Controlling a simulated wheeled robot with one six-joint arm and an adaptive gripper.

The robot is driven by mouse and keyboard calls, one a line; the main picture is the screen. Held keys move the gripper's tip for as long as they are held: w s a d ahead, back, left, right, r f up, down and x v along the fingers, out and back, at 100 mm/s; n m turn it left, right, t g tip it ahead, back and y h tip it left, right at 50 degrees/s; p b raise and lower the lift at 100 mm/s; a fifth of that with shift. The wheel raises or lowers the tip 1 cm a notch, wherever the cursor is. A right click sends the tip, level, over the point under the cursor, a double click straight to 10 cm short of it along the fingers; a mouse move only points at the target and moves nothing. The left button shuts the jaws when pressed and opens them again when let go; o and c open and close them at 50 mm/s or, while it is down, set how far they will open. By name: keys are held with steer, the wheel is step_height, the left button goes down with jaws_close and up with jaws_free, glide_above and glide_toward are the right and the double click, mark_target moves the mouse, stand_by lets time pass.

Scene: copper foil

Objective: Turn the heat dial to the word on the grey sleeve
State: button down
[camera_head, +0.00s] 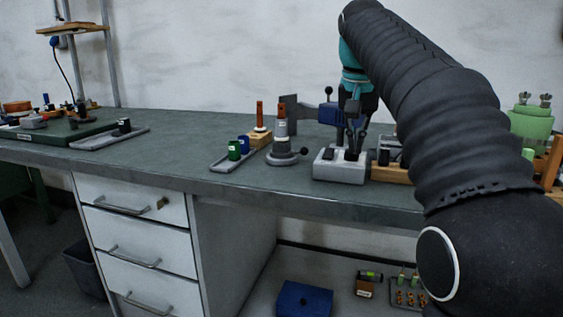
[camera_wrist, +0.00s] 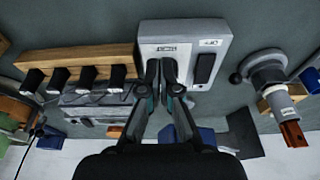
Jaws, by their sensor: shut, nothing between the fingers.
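A pale grey control box (camera_head: 340,171) stands near the bench's front edge. It also shows in the wrist view (camera_wrist: 184,30), with a small printed plate (camera_wrist: 167,48), a second label and a long black part (camera_wrist: 205,68) on top. My gripper (camera_head: 352,150) points down over this box. In the wrist view my gripper (camera_wrist: 161,68) is shut with nothing in it, over the plate side. The fingers cover the spot below the plate, so I cannot make out the dial or any contact. The grey sleeve (camera_head: 281,129) stands upright left of the box around a copper-coloured rod; its label is too small to read.
A wooden rack (camera_wrist: 45,58) with several black-handled pieces stands right beside the box. A green jar (camera_head: 234,150) and a blue jar (camera_head: 243,143) sit on a grey tray (camera_head: 219,164). A black ball knob (camera_head: 304,151) juts beside the sleeve's base.

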steer(key=shift+b+x, duration=0.4)
steer(key=shift+x, duration=0.45)
steer(key=shift+s+a+r+p, duration=0.1)
steer(key=shift+a+r+p, duration=0.05)
steer(key=shift+p, duration=0.45)
steer(key=shift+w+a+p, duration=0.2)
steer(key=shift+a+p, duration=0.3)
steer(key=shift+p, duration=1.15)
steer(key=shift+s+a, duration=0.2)
steer(key=shift+s, duration=0.15)
steer(key=shift+w+v, duration=0.2)
steer(key=shift+v, duration=0.75)
steer(key=shift+w+v, duration=0.2)
steer(key=shift+v, duration=0.7)
steer(key=shift+w+v, duration=0.25)
steer(key=shift+v, duration=0.7)
steer(key=shift+s+r, duration=0.1)
